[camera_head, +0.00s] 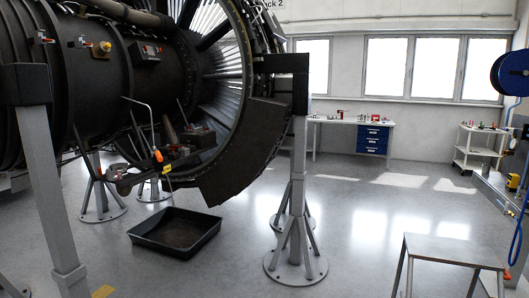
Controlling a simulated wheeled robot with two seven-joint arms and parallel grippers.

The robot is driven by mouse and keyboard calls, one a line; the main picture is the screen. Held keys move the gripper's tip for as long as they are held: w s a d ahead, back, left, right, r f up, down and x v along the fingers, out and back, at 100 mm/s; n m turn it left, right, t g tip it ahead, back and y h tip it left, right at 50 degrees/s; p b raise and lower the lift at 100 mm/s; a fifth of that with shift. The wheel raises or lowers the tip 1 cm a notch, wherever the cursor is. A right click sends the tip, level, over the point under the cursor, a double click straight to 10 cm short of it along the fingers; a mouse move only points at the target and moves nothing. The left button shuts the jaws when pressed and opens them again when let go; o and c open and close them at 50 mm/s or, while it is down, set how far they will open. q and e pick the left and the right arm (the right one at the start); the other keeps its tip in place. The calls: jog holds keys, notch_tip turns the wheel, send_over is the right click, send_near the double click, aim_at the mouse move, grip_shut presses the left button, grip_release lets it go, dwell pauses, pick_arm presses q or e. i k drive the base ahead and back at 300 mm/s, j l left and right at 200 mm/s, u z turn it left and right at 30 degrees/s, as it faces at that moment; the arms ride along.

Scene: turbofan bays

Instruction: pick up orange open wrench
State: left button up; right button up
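I cannot pick out an orange open wrench for certain. A small orange piece (158,156) shows at the lower end of a thin grey rod in front of the engine, but its shape is too small to tell. A grey, bracket-like part (128,180) lies below it, with small orange and yellow marks near it. Neither of my grippers is in view.
The large dark engine (95,85) rests on grey stands (298,215). A black drip tray (176,233) lies on the floor below. A small metal table (455,250) stands front right. A workbench (342,123) and white cart (478,150) stand farther back. The middle floor is clear.

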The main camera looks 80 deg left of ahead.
aim_at(160, 158)
jog(key=u, duration=3.8)
jog(key=i+l+u, duration=0.1)
jog(key=u, duration=0.25)
jog(key=i+l+u, duration=0.15)
jog(key=i+u, duration=0.2)
jog(key=i+l+u, duration=0.1)
jog(key=u, duration=0.25)
jog(key=l, duration=0.1)
